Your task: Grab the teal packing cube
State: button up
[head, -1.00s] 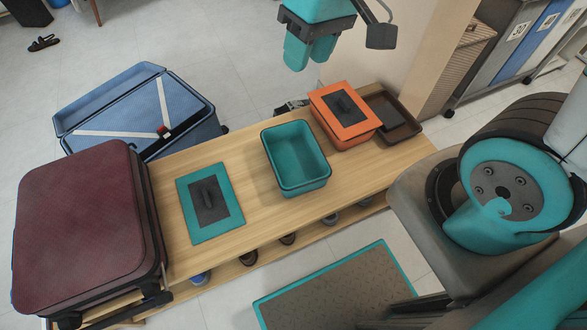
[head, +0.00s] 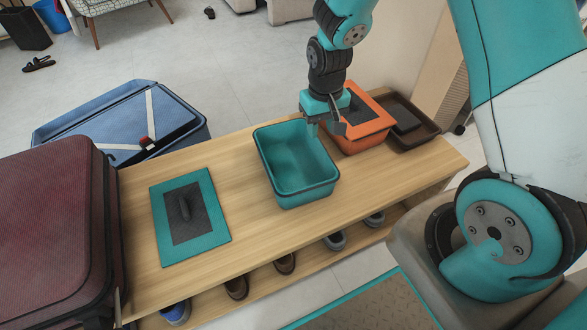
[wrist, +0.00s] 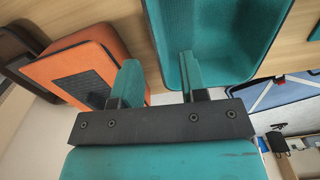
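The teal packing cube (head: 296,165) stands open and empty on the wooden bench, and it also shows in the wrist view (wrist: 215,40). Its flat teal lid with a dark panel and handle (head: 190,217) lies apart, to its left. My gripper (head: 322,128) is at the cube's far right rim, beside the orange cube. In the wrist view my gripper (wrist: 158,75) is open, its fingers apart with nothing held. One finger overlaps the teal wall, the other is over the gap towards the orange cube. Whether they touch the wall I cannot tell.
A maroon suitcase (head: 55,235) is at the left end, and a blue case (head: 125,125) stands behind the bench (head: 245,235). Shoes sit on the shelf below.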

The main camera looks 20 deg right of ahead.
aim_at(320, 145)
notch_tip(320, 145, down, 9)
jog(key=b, duration=0.3)
jog(key=shift+w+d+r, duration=0.1)
jog(key=shift+d, duration=0.05)
jog(key=shift+r, duration=0.1)
grip_shut()
